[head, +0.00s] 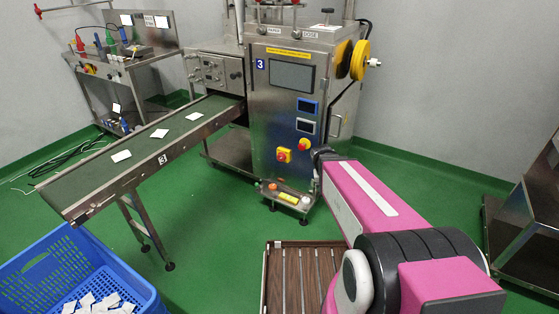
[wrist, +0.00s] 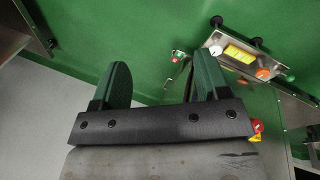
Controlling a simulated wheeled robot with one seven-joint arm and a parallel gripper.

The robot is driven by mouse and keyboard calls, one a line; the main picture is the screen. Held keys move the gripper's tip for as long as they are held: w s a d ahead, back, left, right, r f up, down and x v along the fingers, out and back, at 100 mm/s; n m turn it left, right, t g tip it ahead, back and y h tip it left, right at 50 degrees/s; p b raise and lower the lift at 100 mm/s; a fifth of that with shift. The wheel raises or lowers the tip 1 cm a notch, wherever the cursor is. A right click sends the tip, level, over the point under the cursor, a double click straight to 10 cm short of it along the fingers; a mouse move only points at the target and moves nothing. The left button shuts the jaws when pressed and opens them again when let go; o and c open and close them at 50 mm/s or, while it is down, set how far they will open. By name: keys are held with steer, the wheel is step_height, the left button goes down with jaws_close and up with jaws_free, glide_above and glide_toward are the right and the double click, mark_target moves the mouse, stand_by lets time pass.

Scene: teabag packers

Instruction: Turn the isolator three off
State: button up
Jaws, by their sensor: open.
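Machine three, a steel cabinet (head: 262,110) with a blue "3" label, stands at the centre of the head view. On its lower front is a red knob on a yellow square plate (head: 284,155), which looks like the isolator. A round red button with yellow (head: 303,144) sits just right of it. In the wrist view a red and yellow control (wrist: 257,126) shows partly at the right, beyond my gripper; I cannot tell which of the two it is. My gripper (wrist: 160,82) is open, with nothing between its fingers. In the head view my arm hides it.
A low box with an orange knob and yellow label (head: 287,197) stands at the machine's foot; it also shows in the wrist view (wrist: 238,54). A conveyor (head: 165,150) runs left. A blue crate (head: 40,270) with white packets is front left.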

steer(key=w+a+f+t+h, duration=0.2)
steer(key=w+f+h, duration=0.2)
steer(key=w, duration=0.5)
steer(key=n+t+h, duration=0.2)
steer(key=n+t, duration=0.2)
steer(key=t, duration=0.9)
glide_toward(280, 159)
steer(key=x, duration=0.9)
steer(key=shift+w+d, duration=0.1)
steer(key=shift+w, duration=0.3)
steer(key=c, duration=0.9)
